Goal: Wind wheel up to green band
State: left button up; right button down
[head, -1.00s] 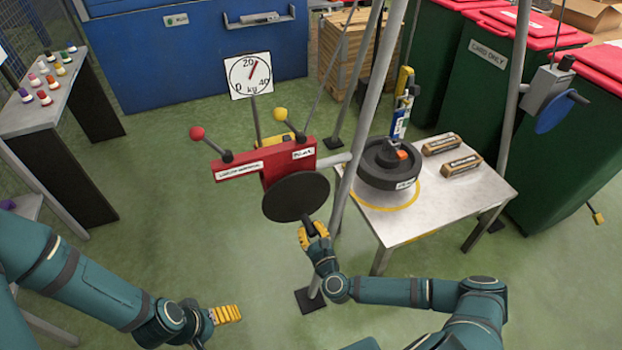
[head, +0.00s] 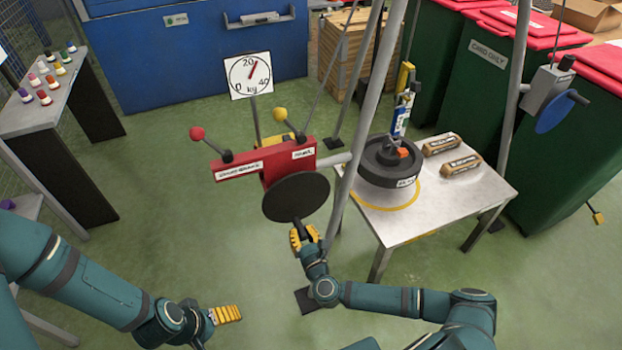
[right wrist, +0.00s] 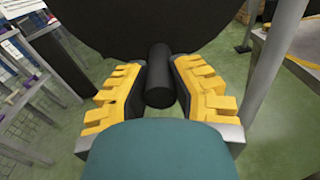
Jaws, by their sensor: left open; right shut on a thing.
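The black wheel (head: 296,197) is mounted on the front of a red winch block (head: 287,164) with a red-knobbed lever and a yellow-knobbed lever. My right gripper (head: 303,232) is shut on the wheel's dark handle (right wrist: 159,76), at the wheel's lower edge. A white dial (head: 249,75) marked 0, 20, 40 kg stands behind the winch, its red needle a little right of 20. I cannot make out a green band on it. A dark round weight (head: 388,165) hangs at or rests on the metal table. My left gripper (head: 229,314) is open and empty at the lower left.
The metal table (head: 440,205) holds two wrapped bars (head: 460,165). Grey tripod legs (head: 357,130) stand between winch and table. A blue wheel (head: 555,113) is on the right leg. A side table (head: 25,121) carries several colored pieces. Green floor is clear at left.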

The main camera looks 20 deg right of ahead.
jog(key=shift+a, duration=0.45)
jog(key=shift+a+r+m, duration=0.25)
jog(key=shift+a+m, duration=0.35)
jog(key=shift+m, duration=0.25)
jog(key=shift+a+r+m, duration=0.25)
jog(key=shift+a+m, duration=0.35)
jog(key=shift+m, duration=0.25)
jog(key=shift+a+r+m, duration=0.45)
jog(key=shift+a+m, duration=0.1)
jog(key=shift+m, duration=0.35)
jog(key=shift+a+r+m, duration=0.45)
jog(key=shift+a+m, duration=0.1)
jog(key=shift+m, duration=0.35)
jog(key=c, duration=0.6)
grip_release()
jog(key=shift+o, duration=0.3)
jog(key=shift+d+f, duration=0.1)
jog(key=shift+f, duration=0.05)
